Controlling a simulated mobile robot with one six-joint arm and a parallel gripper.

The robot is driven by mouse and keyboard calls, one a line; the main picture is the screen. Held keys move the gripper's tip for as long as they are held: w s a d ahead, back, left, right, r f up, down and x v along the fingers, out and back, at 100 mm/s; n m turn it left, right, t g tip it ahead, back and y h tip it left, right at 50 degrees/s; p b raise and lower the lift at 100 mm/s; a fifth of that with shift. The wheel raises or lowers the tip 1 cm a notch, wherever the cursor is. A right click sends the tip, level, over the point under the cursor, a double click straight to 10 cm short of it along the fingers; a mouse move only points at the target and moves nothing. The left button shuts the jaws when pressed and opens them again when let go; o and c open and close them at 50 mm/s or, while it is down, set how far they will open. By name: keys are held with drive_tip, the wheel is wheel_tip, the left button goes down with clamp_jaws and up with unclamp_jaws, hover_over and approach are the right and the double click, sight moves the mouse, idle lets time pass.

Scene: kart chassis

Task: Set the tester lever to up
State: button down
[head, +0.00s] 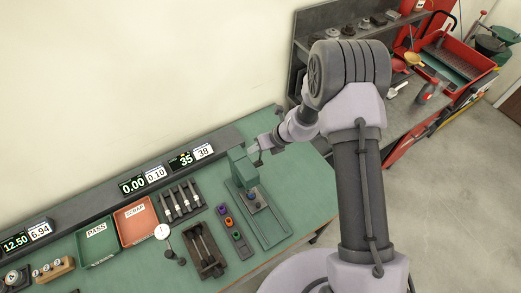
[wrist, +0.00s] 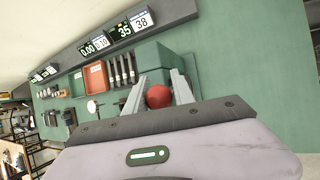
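The tester is a green upright housing (head: 243,168) on a long green base at the back of the bench in the head view. Its lever shows as a red ball knob (wrist: 158,96) in the wrist view; the rod is hidden, and I cannot tell the lever's angle. My gripper (head: 258,152) is at the upper right side of the housing. In the wrist view my gripper (wrist: 160,80) has its two grey fingers apart, one on each side of the red knob. The knob is close to the left finger, with a narrow gap at the right one.
A fixture strip with coloured pieces (head: 231,224) and a dark tray with rods (head: 205,250) lie left of the tester. Beyond are a rack (head: 180,202), a red SCRAP tray (head: 136,220) and a green PASS tray (head: 97,240). Displays (head: 185,160) line the wall ledge.

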drive_tip(key=shift+a+f, duration=0.2)
drive_tip(key=shift+a, duration=0.05)
drive_tip(key=shift+s+d+f, duration=0.15)
drive_tip(key=shift+f, duration=0.05)
idle(1.2)
drive_tip(key=c, duration=1.2)
unclamp_jaws()
drive_tip(key=shift+c, duration=0.2)
drive_tip(key=shift+o, duration=0.6)
drive_tip(key=shift+w, duration=0.25)
drive_tip(key=shift+r, duration=0.15)
drive_tip(key=v, duration=1.7)
drive_tip(key=shift+r+p, duration=0.2)
drive_tip(key=shift+p, duration=0.1)
